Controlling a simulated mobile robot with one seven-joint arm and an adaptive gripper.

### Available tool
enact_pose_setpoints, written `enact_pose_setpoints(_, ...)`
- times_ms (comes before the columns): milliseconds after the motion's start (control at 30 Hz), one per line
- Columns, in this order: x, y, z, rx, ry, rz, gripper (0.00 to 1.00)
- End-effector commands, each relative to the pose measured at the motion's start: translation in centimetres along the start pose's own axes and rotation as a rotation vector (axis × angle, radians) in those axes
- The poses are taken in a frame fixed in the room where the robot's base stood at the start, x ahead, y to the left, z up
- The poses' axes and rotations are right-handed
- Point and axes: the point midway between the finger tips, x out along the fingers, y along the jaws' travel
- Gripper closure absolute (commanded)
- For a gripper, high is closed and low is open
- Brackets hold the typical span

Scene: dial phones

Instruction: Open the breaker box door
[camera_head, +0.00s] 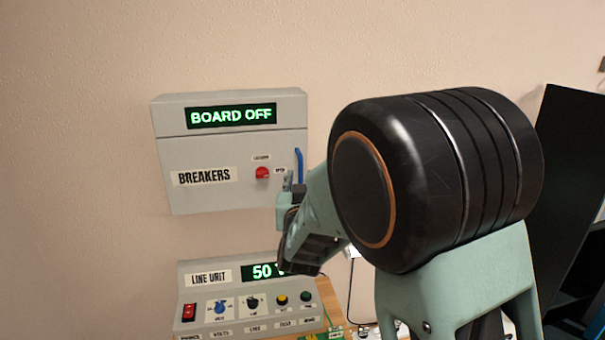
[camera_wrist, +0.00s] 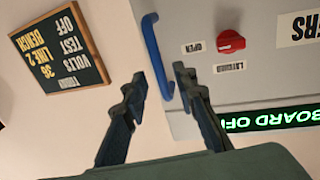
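The grey breaker box (camera_head: 230,195) hangs on the wall with its door closed, labelled "BREAKERS". A green "BOARD OFF" display sits across its top. The door has a red latch knob (camera_head: 262,173) between small "LATCHED" and "OPEN" labels; the knob also shows in the wrist view (camera_wrist: 230,42). A blue vertical handle (camera_head: 299,163) is at the door's right edge. My gripper (camera_wrist: 160,73) is open and empty at this handle (camera_wrist: 155,52). In the wrist view, the handle's lower part lies between the fingertips; contact cannot be told. My arm partly covers the box's right side.
A line unit (camera_head: 248,302) with switches, knobs and a "50" display stands below the box on a wooden bench. A dark sign (camera_wrist: 60,48) is on the wall beside the box. A black panel (camera_head: 570,190) stands at the right.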

Motion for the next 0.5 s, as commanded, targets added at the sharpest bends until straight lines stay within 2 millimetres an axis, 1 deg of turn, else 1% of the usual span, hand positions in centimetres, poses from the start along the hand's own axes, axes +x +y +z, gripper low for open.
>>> enact_pose_setpoints(33, 0.9, 0.0, 0.1, -0.001, -0.001, 0.000, 0.74)
enact_pose_setpoints(200, 2.9, 0.0, 0.1, -0.001, -0.001, -0.001, 0.74)
enact_pose_setpoints(333, 3.6, 0.0, 0.1, -0.001, -0.001, 0.000, 0.74)
enact_pose_setpoints(500, 3.9, 0.0, 0.0, -0.001, -0.001, -0.001, 0.74)
